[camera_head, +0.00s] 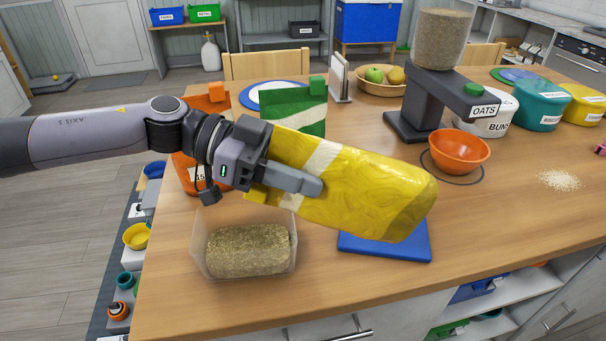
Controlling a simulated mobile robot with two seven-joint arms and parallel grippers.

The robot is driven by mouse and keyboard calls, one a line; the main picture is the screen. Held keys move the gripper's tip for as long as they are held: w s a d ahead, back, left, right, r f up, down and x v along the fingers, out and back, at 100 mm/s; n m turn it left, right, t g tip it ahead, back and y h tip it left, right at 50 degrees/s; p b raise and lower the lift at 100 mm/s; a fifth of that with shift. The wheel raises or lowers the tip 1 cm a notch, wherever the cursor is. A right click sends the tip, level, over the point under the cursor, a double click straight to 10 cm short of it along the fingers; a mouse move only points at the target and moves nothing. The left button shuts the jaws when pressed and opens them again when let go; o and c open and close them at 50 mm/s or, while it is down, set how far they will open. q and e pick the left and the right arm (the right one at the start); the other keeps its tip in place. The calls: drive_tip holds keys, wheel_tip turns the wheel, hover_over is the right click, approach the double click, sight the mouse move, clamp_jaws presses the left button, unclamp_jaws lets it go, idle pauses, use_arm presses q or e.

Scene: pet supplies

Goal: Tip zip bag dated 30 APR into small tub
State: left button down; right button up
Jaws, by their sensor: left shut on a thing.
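My left gripper (292,172) is shut on a yellow zip bag (360,190) with a pale band. The bag lies tilted in the air, its wide rounded end to the right over a blue mat (400,244). No date on it can be read in this view. A clear tub (202,262) stands on the table below and left of the bag, holding greenish-brown feed (248,250). An orange bag (187,176) with a label starting "15" stands behind the gripper, partly hidden. A green bag (300,116) stands farther back. My right gripper is not in view.
An orange bowl (459,152) stands at the right below a grain dispenser (432,100). Spilled grain (558,180) lies farther right. Labelled tubs, including a teal one (538,108), line the back right. The table's front right is clear.

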use_arm(q)
drive_tip(key=shift+a+b, duration=0.1)
drive_tip(key=shift+b, duration=0.75)
drive_tip(key=shift+a+h, duration=0.1)
drive_tip(key=shift+h, duration=0.4)
drive_tip(key=shift+a+r+h+b, duration=0.6)
drive_tip(key=shift+h+b, duration=0.2)
drive_tip(key=shift+h, duration=0.4)
drive_tip(key=shift+a+r+m+g+h+b, duration=0.15)
drive_tip(key=shift+a+r+h+b, duration=0.15)
drive_tip(key=shift+a+h+b, duration=0.35)
drive_tip(key=shift+a+r+m+g+h+b, duration=0.15)
drive_tip(key=shift+a+r+h+b, duration=0.15)
drive_tip(key=shift+h+b, duration=0.5)
drive_tip(key=shift+a+h, duration=0.1)
drive_tip(key=shift+h, duration=0.25)
drive_tip(key=shift+a+r, duration=0.1)
drive_tip(key=shift+r, duration=0.1)
drive_tip(key=shift+g, duration=0.3)
